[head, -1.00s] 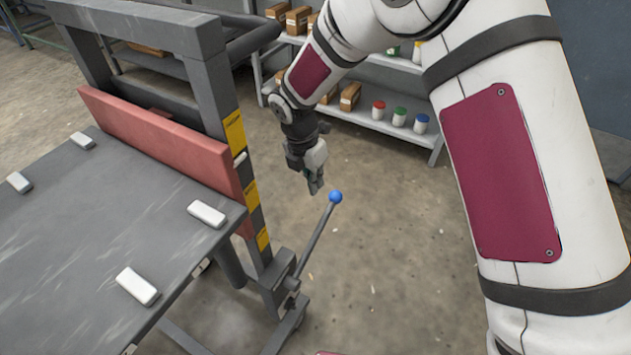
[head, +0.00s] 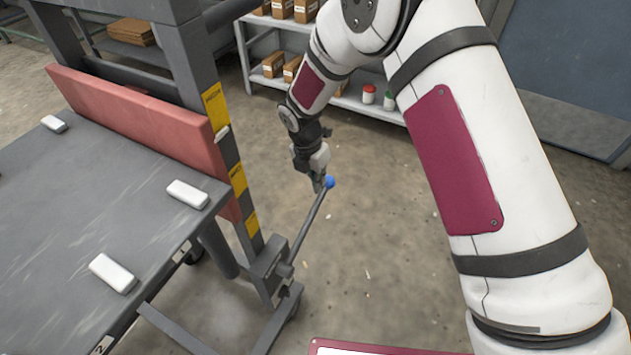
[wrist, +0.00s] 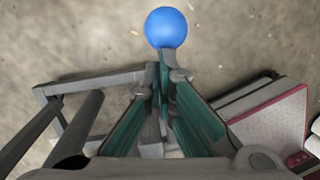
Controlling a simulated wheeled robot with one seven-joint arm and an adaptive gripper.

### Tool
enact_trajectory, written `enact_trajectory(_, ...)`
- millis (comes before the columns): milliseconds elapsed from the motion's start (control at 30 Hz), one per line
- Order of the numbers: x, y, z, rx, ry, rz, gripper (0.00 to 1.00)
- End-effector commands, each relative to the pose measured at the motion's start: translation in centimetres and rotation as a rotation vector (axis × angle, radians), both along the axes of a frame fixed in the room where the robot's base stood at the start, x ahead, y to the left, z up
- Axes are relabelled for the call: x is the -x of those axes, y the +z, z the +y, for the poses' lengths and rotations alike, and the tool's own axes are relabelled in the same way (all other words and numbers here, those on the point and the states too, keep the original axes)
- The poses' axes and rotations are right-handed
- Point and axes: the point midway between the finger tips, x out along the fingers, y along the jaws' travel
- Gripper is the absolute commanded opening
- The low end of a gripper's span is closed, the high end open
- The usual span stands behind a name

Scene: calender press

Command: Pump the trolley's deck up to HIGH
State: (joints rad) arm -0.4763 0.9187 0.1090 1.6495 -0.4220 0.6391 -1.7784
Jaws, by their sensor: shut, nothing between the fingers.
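The trolley's grey deck (head: 60,235) is at the left in the head view, with white blocks on it. Its upright post carries yellow labels, top (head: 212,100), middle (head: 237,178) and bottom (head: 251,223); their words are too small to read. A small white pointer (head: 222,134) sits between the top and middle labels. The pump lever (head: 308,226) slants up to a blue knob (head: 330,182). My gripper (head: 318,184) is shut and empty right by the knob. In the wrist view the knob (wrist: 166,28) is just beyond the fingertips (wrist: 165,72); contact is unclear.
A red board (head: 140,120) stands along the deck's far edge. A shelf (head: 370,106) with cartons and jars is behind my gripper. The trolley's leg (head: 275,325) reaches over the floor below the lever. Bare floor (head: 390,240) lies right of the lever.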

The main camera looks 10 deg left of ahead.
Motion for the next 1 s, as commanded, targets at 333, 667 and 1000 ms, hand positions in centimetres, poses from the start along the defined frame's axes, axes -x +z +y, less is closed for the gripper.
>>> enact_trajectory(333, -0.6, -1.0, -0.4, -0.013, -0.004, 0.036, 0.00)
enact_trajectory(667, -2.3, -5.5, -1.0, -0.079, -0.007, 0.210, 0.00)
enact_trajectory(1000, -3.2, -11.0, -1.3, -0.157, -0.004, 0.426, 0.00)
